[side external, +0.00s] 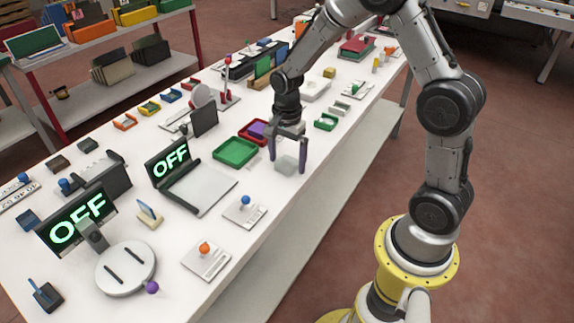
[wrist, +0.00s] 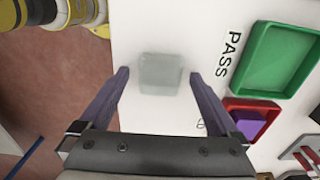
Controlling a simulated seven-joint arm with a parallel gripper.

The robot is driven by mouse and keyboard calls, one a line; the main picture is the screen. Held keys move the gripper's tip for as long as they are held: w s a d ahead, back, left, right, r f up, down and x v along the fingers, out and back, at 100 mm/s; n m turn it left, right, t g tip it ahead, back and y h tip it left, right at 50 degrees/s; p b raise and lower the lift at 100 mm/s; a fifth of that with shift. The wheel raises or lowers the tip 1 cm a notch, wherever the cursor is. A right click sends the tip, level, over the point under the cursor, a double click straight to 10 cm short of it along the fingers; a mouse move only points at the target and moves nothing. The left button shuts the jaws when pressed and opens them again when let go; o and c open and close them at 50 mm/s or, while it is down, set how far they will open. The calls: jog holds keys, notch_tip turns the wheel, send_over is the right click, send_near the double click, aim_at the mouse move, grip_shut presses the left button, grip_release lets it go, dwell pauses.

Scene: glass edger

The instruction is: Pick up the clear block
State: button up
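The clear block (side external: 287,165) is a translucent, greyish-green square piece on the white table. It also shows in the wrist view (wrist: 161,73), near the table edge and just beyond the fingertips. My gripper (side external: 288,162) points down over the block, with its purple fingers apart. In the wrist view my open gripper (wrist: 168,75) has one finger on each side of the block, with a gap on both sides. I cannot tell the exact height of the fingertips above the table.
A green tray (side external: 236,152) marked PASS in the wrist view stands left of the block. A red tray (wrist: 251,119) beside it holds a purple block (wrist: 249,124). Two screens (side external: 168,160) reading OFF, and several lever plates, stand farther left. The table edge is close to the block.

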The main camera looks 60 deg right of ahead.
grip_shut()
jog(key=shift+r, duration=0.15)
